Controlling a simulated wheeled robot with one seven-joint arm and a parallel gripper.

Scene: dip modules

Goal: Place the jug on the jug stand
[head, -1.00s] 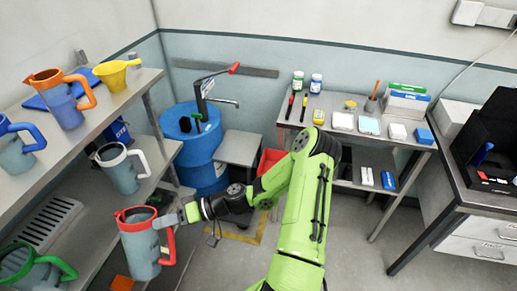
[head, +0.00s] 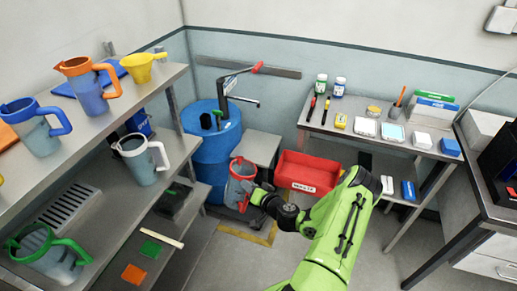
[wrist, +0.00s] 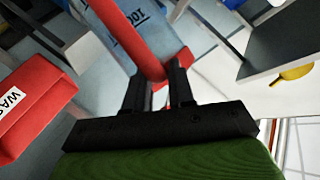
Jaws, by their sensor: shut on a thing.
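My gripper (head: 256,195) is shut on the red handle of a grey, see-through jug with a red rim (head: 240,178). In the wrist view the red handle (wrist: 150,62) runs between the two fingers (wrist: 160,95), and part of the jug body with blue print (wrist: 125,30) shows. A low grey stand with a flat bare top (head: 258,147), likely the jug stand, is beside the blue drum. The held jug is in the air, in front of the stand in the head view, and covers part of its lower side. I cannot tell the gap between them.
A blue drum (head: 215,150) with a pump and spout stands left of the stand. A red bin (head: 306,170) is to its right, also in the wrist view (wrist: 30,105). Shelves at left hold other jugs, including a white-handled one (head: 142,160). A bench (head: 375,142) is at right.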

